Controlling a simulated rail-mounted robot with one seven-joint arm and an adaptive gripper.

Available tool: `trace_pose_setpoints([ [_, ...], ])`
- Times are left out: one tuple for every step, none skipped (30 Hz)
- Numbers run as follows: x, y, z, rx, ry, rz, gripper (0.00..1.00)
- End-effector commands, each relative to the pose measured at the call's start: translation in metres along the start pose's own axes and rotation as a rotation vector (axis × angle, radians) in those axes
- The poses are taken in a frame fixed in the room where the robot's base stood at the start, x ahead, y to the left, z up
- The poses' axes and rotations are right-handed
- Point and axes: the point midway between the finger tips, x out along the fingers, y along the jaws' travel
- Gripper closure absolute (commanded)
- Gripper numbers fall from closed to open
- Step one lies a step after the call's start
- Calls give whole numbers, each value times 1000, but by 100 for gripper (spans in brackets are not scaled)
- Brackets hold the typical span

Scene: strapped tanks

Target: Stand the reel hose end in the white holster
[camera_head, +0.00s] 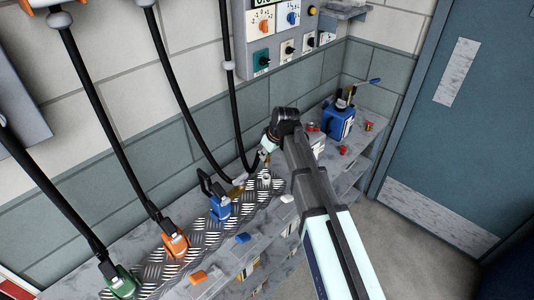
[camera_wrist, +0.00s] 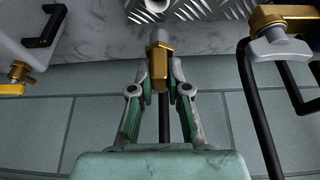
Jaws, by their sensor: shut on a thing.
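In the head view my gripper (camera_head: 262,152) is above the back of the shelf, partly hidden by my arm. A small white upright piece (camera_head: 266,179), which looks like the white holster, stands just below it. In the wrist view a pale round rim (camera_wrist: 156,5) shows beyond the grey tip, cut by the frame edge. The hose end is apart from it.
Blue (camera_head: 220,208), orange (camera_head: 175,243) and green (camera_head: 120,281) hose ends stand on the tread plate to the left. A white tank (camera_wrist: 32,40) is left and a brass fitting with a white knob (camera_wrist: 283,47) is right in the wrist view. A blue can (camera_head: 339,122) stands at the back.

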Motion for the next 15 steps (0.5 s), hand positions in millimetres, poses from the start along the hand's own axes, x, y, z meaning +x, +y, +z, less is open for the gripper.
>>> trace_pose_setpoints([
  [0,2,-3,-7,0,-3,100],
  [0,4,-6,-16,0,-7,100],
  [0,4,-7,-25,1,-10,100],
  [0,4,-7,-28,1,-12,100],
  [0,4,-6,-31,1,-13,100],
  [0,3,-6,-32,1,-14,100],
  [0,3,-6,-33,1,-14,100],
  [0,3,-6,-33,1,-13,100],
  [0,3,-6,-33,1,-13,100],
  [0,3,-6,-33,1,-13,100],
  [0,3,-6,-33,1,-13,100],
  [0,3,-6,-32,1,-13,100],
  [0,3,-6,-32,1,-13,100],
  [0,3,-6,-32,1,-14,100],
  [0,3,-6,-32,1,-15,100],
])
